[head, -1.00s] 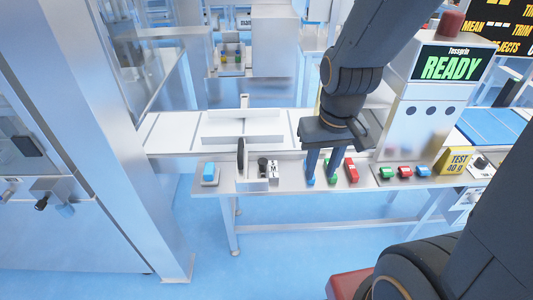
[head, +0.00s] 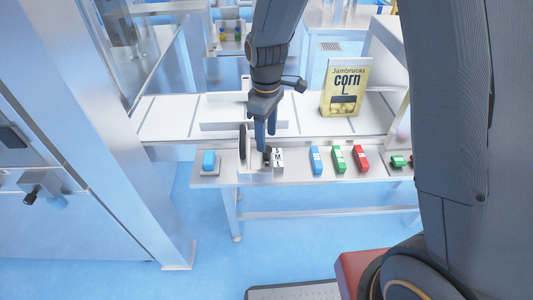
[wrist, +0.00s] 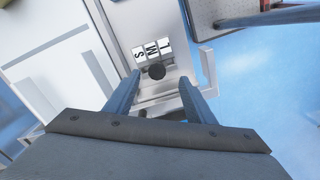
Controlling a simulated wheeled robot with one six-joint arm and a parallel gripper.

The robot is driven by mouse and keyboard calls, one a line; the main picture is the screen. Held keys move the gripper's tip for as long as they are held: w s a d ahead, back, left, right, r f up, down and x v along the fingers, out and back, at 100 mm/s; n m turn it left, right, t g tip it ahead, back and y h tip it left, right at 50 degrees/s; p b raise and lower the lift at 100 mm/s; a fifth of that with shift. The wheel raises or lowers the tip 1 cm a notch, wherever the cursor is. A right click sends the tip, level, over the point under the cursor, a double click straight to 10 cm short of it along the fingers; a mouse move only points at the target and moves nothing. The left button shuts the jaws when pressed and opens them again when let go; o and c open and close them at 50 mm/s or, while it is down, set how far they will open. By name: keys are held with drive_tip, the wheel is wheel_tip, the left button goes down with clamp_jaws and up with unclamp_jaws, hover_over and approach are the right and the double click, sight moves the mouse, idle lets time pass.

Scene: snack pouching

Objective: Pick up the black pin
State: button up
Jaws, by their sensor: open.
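The black pin (wrist: 156,71) shows as a dark round top in the wrist view, beside a white plate (wrist: 151,50) lettered S, M, L. In the head view the pin (head: 266,158) is a small dark shape on the metal bench, partly covered by my gripper. My gripper (head: 266,142) points down above it. In the wrist view the two blue-grey fingers of my gripper (wrist: 161,79) are apart, with the pin's top between their tips as seen from there. I cannot tell how far above it the fingertips are.
A black disc (head: 242,142) stands upright just left of my gripper. A blue button box (head: 209,162) is further left. Blue (head: 316,160), green (head: 339,159) and red (head: 361,158) small boxes lie to the right. A yellow corn pouch (head: 345,87) stands on the conveyor behind.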

sight(266, 156)
drive_tip(key=shift+w+a+f+p, duration=0.15)
drive_tip(key=shift+f+p, duration=0.45)
drive_tip(key=shift+f, duration=1.2)
drive_tip(key=shift+w+d+f+p, duration=0.15)
drive_tip(key=shift+f+p, duration=0.45)
drive_tip(key=shift+f, duration=1.15)
drive_tip(key=shift+a, duration=0.1)
drive_tip(key=c, duration=1.2)
drive_tip(key=shift+o, duration=0.2)
drive_tip(key=shift+r, duration=0.1)
